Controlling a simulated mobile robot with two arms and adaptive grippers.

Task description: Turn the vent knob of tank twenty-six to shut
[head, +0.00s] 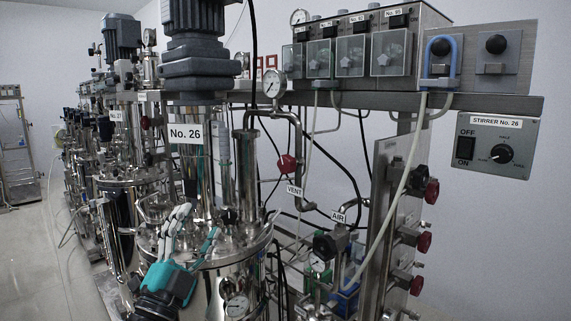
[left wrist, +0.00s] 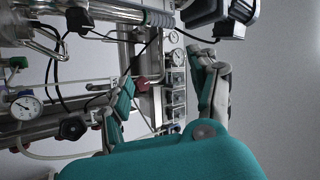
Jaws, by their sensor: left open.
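Tank twenty-six (head: 222,265) is the steel vessel at the front, with a "No. 26" label (head: 186,134). Its vent knob (head: 287,163) is a red knob on the pipe above the "VENT" tag (head: 294,190). My left gripper (head: 198,220) is open and empty in front of the tank's lid, lower left of the knob and apart from it. In the left wrist view, turned sideways, a red knob (left wrist: 142,83) that looks like the vent knob shows beyond my open fingers, partly hidden by one. Its turn position is too small to tell. My right gripper is not in view.
A black knob (head: 324,244) sits below the "AIR" tag (head: 338,216). Several red knobs (head: 431,191) line the steel panel at right. Pipes, hoses and a gauge (head: 274,84) crowd around the vent pipe.

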